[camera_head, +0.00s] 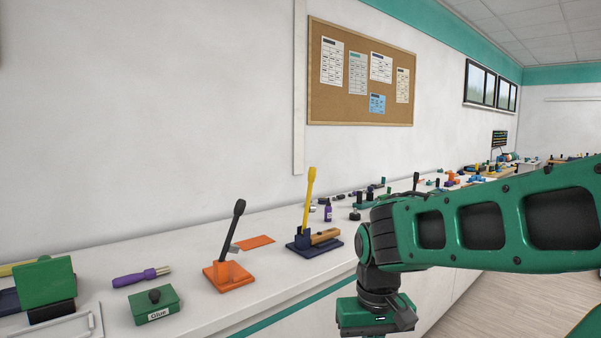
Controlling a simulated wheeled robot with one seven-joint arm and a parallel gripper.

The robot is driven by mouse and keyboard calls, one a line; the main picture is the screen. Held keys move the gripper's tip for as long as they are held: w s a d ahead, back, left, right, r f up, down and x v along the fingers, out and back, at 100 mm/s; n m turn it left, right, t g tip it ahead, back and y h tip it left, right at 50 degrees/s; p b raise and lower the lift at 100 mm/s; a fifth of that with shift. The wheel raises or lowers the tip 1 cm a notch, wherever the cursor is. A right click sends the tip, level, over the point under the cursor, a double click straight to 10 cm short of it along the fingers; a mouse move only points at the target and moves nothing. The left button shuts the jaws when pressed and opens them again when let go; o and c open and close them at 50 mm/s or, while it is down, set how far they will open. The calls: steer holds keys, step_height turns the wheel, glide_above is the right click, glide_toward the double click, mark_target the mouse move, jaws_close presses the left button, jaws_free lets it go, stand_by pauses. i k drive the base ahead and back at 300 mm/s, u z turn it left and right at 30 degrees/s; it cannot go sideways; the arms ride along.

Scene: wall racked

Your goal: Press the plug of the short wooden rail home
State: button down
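A short wooden piece (324,236), which may be the short wooden rail, lies against a dark blue base (303,247) on the white counter. A yellow lever-like handle (310,192) stands up from that base, leaning slightly. I cannot make out a plug on the wooden piece at this size. My gripper (376,318) hangs at the bottom of the view, to the right of and nearer than the dark blue base. It touches nothing that I can see. Its fingertips are hidden or cut off by the lower edge, so its opening does not show.
An orange base with a black lever (230,275) stands left of the blue base. A green Glue box (156,304), a purple-handled tool (141,277) and a green block (45,282) are farther left. Many small parts crowd the counter's far end. A wall runs behind the counter (207,239).

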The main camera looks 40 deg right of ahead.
mark_target(313, 170)
steer(key=u, duration=0.05)
steer(key=i, duration=1)
steer(key=z, duration=0.05)
